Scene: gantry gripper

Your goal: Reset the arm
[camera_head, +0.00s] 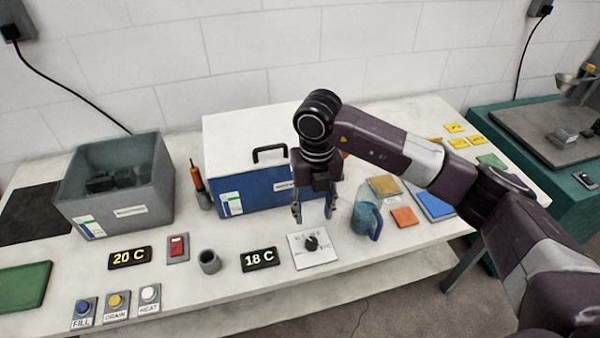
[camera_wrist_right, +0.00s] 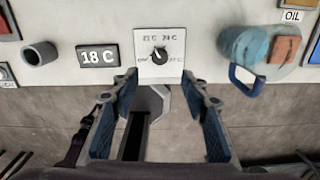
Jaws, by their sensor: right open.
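My right arm reaches in from the right in the head view. Its gripper (camera_head: 313,208) points down above the white dial plate (camera_head: 325,252) with a black knob (camera_head: 310,243). The fingers are apart with nothing between them. In the right wrist view the open gripper (camera_wrist_right: 165,95) shows two blue-padded fingers, with the dial plate (camera_wrist_right: 158,58) and its knob (camera_wrist_right: 159,53) beyond the tips. The gripper looks apart from the knob. My left gripper is in neither view.
A blue jug (camera_head: 364,218) stands right of the dial. A blue and white box (camera_head: 250,190) with a black handle stands behind the gripper. A "18 C" display (camera_head: 259,259) and a grey cup (camera_head: 209,261) are left of it. A grey bin (camera_head: 140,205) is further left.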

